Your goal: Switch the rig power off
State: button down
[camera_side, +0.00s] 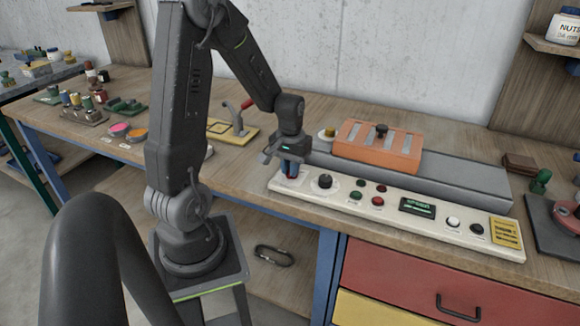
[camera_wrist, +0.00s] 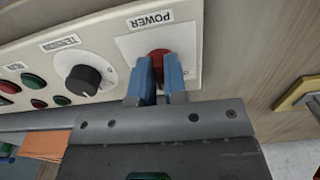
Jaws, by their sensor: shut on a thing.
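A white control panel (camera_side: 387,209) lies along the bench's front edge. Its red power switch (camera_wrist: 158,54) sits at the panel's left end in the side view, under a label (camera_wrist: 149,20) reading POWER, upside down in the wrist view. My gripper (camera_wrist: 160,68) has its blue fingers shut on the red switch. In the side view my gripper (camera_side: 291,174) reaches down onto that end of the panel, and the fingers hide most of the switch. I cannot tell the switch's position.
Beside the switch are a black knob (camera_side: 325,181), red and green buttons, and a small display (camera_side: 417,208). Behind the panel stands a grey rail (camera_side: 455,178) with an orange slotted block (camera_side: 377,148). A red-handled lever (camera_side: 240,116) stands further left.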

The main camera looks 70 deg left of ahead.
jog(key=n, duration=0.3)
jog(key=shift+w+d+n, duration=0.1)
jog(key=shift+w+n, duration=0.05)
jog(key=shift+n, duration=0.15)
jog(key=shift+w+n, duration=0.1)
jog(key=shift+n, duration=1.7)
jog(key=c, duration=1.2)
grip_release()
jog(key=shift+o, duration=0.2)
jog(key=shift+r, duration=0.1)
notch_tip(320, 180, up, 14)
